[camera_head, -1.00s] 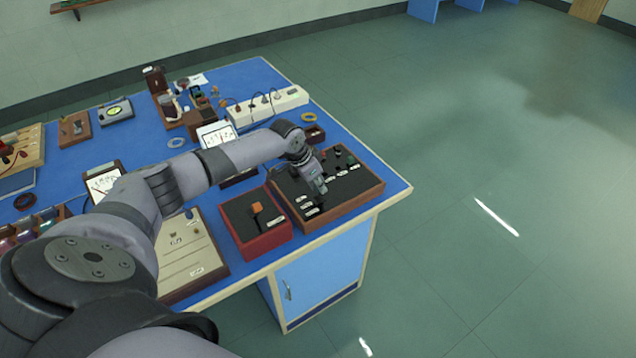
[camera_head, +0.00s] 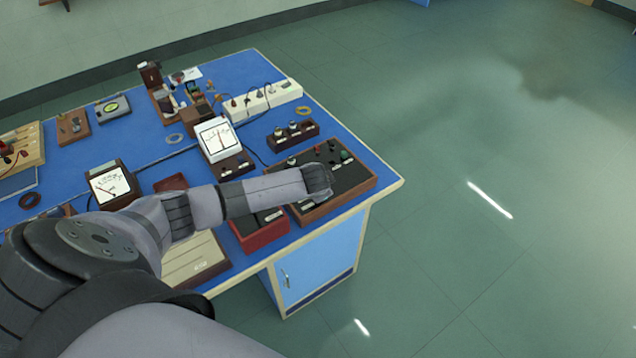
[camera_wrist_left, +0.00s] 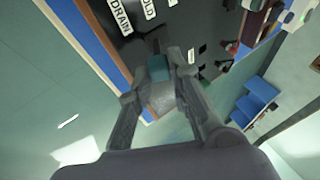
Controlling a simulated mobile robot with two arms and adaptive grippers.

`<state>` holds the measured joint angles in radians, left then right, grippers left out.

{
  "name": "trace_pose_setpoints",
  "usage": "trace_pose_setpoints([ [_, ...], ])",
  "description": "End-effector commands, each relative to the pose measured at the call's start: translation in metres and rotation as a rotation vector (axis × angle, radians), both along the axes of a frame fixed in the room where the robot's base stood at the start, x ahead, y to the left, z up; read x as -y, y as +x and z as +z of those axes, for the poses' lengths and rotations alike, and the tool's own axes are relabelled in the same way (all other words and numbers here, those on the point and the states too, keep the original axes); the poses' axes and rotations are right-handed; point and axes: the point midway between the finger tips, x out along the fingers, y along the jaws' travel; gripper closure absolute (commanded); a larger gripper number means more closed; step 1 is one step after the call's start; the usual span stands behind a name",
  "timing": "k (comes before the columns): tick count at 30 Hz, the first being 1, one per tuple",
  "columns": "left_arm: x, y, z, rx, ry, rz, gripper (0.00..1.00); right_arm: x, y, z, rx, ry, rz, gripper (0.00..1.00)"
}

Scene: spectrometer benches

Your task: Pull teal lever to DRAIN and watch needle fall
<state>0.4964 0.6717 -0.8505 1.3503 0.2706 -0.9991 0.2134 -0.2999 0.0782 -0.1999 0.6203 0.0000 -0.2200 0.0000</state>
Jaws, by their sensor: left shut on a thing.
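The teal lever (camera_wrist_left: 158,69) stands on a dark control panel (camera_wrist_left: 187,18) in the left wrist view. My left gripper (camera_wrist_left: 162,82) is shut on it, one finger on each side. White labels reading DRAIN (camera_wrist_left: 121,16) and HOLD (camera_wrist_left: 148,9) lie on the panel nearby. In the head view, my wrist covers the gripper and lever over the wood-framed panel box (camera_head: 352,179). A white needle meter (camera_head: 217,138) stands behind the box; its needle looks near upright. A second dial meter (camera_head: 111,184) stands further left. My right gripper is not in view.
A red box (camera_head: 261,237) sits beside the panel, partly under my arm. A small wooden block with knobs (camera_head: 292,135) and a white socket strip (camera_head: 264,101) stand behind. The blue table's right edge (camera_head: 385,187) is close to the panel; open floor lies beyond.

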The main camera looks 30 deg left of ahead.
Motion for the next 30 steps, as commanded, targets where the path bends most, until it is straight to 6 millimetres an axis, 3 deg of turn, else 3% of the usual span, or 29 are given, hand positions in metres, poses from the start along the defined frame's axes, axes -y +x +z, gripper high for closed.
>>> trace_pose_setpoints([
  [16, 0.0023, -0.0022, -0.003, 0.007, 0.027, -0.001, 1.0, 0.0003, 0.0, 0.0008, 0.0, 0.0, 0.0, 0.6],
  [17, 0.0024, -0.0022, -0.0031, 0.006, 0.028, 0.0, 0.8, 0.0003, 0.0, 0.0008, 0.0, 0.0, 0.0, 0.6],
  [25, 0.002, -0.0016, -0.0023, 0.009, 0.027, 0.0, 0.62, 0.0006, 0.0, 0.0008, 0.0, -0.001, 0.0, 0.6],
  [30, 0.0018, -0.0012, -0.0018, 0.009, 0.027, 0.0, 0.62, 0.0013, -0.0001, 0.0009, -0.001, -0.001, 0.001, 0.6],
])
